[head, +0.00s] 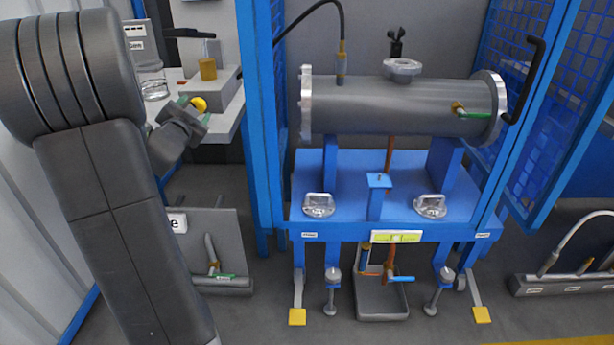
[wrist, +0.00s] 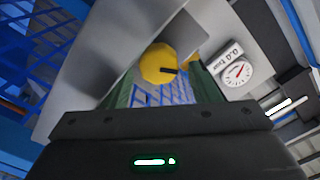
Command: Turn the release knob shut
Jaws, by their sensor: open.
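The release knob is a round yellow knob (head: 199,104) on the front of a grey box at the left bench. In the wrist view the yellow knob (wrist: 158,62) has a short dark mark pointing right. My gripper (head: 192,109) is in front of the knob, its green-padded fingers apart. In the wrist view my gripper (wrist: 163,86) is open, with one finger on each side below the knob. I cannot tell whether either finger touches it. A second small yellow part shows partly behind the knob, mostly hidden.
A small dial gauge (wrist: 236,73) with a "0.0 bar" label is right of the knob. A brass-coloured block (head: 208,69) and a glass jar (head: 153,82) stand on the bench. A blue frame post (head: 258,120) rises close right. The grey flanged shell (head: 395,106) lies on a blue stand.

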